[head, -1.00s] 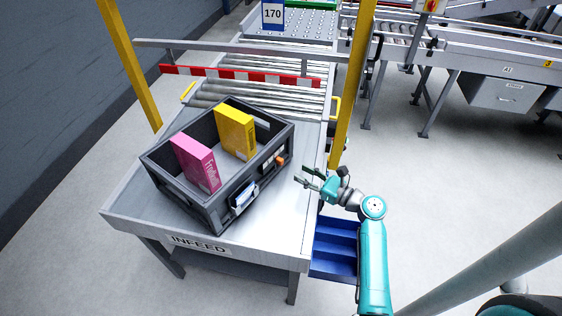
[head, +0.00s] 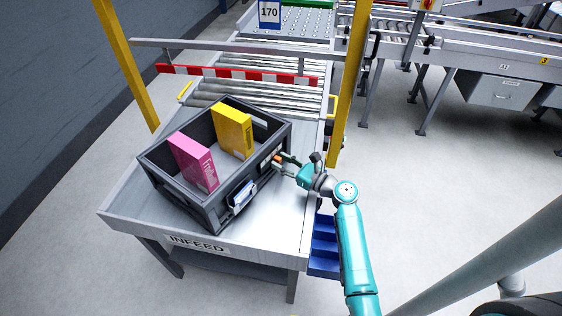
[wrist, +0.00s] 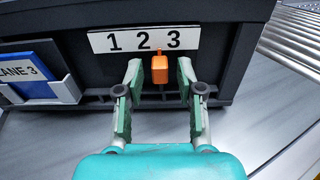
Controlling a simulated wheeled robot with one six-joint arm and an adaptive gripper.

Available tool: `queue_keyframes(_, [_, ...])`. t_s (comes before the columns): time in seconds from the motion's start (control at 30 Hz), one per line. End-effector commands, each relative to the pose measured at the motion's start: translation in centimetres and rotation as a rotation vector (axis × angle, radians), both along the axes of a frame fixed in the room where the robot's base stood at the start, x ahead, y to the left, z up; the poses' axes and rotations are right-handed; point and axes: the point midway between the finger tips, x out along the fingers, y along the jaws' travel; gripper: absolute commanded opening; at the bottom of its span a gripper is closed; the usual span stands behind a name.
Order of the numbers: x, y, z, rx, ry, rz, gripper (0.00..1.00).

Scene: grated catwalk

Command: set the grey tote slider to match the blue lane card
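The grey tote (head: 160,165) sits turned on the infeed table and holds a pink box (head: 194,162) and a yellow box (head: 233,130). In the wrist view its front wall carries a white strip (wrist: 127,41) marked 1 2 3. The orange slider knob (wrist: 159,70) stands just below the strip, between the 2 and the 3. A blue-edged lane card (wrist: 40,88), partly cut off, reads "ANE 3" in a holder at the left. My gripper (wrist: 160,80) is open, with one finger on each side of the knob and visible gaps.
The infeed table (head: 255,225) is clear in front of the tote. A roller conveyor (head: 255,95) runs behind it, under a red and white bar (head: 240,76). A yellow post (head: 350,90) stands close to my arm. Blue bins (head: 324,247) hang at the table's right side.

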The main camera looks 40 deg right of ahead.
Motion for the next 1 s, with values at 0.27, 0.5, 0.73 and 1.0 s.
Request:
queue_keyframes(0.27, [-0.02, 0.0, 0.01, 0.0, 0.0, 0.0, 0.05])
queue_keyframes(0.5, [-0.01, -0.06, 0.02, 0.0, 0.0, 0.0, 0.05])
queue_keyframes(0.73, [0.08, -0.39, 0.0, 0.0, 0.0, 0.0, 0.05])
queue_keyframes(1.0, [0.2, -0.85, 0.04, -0.001, 0.0, 0.0, 0.05])
